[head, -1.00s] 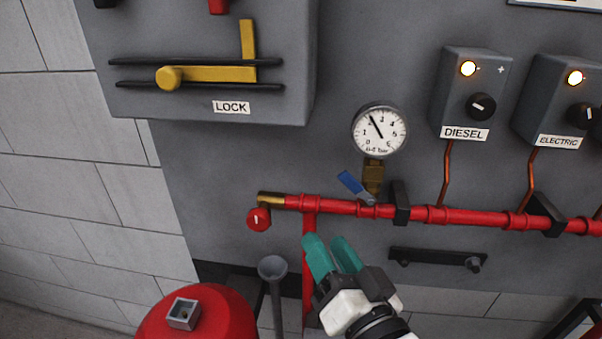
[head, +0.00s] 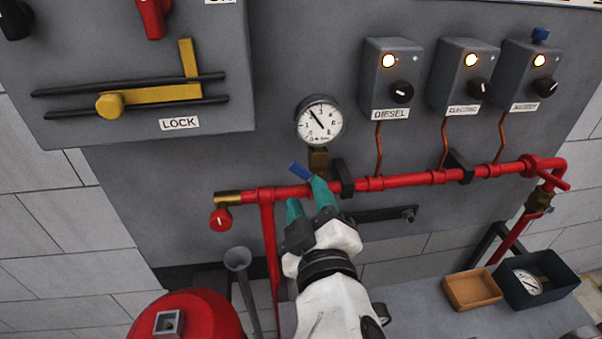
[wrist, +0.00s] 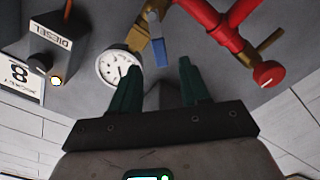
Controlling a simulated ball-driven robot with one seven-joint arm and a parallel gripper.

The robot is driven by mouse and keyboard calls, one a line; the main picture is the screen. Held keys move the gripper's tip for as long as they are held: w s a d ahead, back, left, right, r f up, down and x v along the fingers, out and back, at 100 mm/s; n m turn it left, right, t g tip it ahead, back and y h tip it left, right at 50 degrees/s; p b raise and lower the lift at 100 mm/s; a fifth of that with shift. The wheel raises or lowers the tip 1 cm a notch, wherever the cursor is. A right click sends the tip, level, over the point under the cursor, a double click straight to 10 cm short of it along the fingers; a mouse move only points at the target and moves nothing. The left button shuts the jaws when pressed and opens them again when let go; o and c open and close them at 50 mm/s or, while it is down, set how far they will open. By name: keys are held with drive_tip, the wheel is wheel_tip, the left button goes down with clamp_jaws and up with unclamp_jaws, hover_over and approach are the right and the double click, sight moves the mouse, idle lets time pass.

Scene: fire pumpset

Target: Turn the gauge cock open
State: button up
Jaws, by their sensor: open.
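The gauge cock is a brass fitting (head: 318,160) under the round white gauge (head: 319,121), with a blue lever (head: 299,171) slanting to the upper left. My gripper (head: 306,196) is open and empty, its green fingertips just below the cock; one finger hides the lower part of the lever in the head view. In the wrist view the blue lever (wrist: 160,52) hangs from the brass cock (wrist: 151,22), and lines up with the gap between my open fingers (wrist: 160,68). I cannot tell whether the lever is within their reach or touched.
A red pipe (head: 400,181) runs across just behind my fingers, with a black bracket (head: 342,178) right of the cock. A red-knobbed valve (head: 220,219) is at the pipe's left end. Control boxes (head: 393,78) hang upper right. Two bins (head: 472,290) stand lower right.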

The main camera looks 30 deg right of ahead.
sight(302, 173)
drive_tip(key=shift+p+x, duration=0.45)
drive_tip(key=shift+x, duration=2.05)
drive_tip(key=shift+c, duration=0.4)
clamp_jaws()
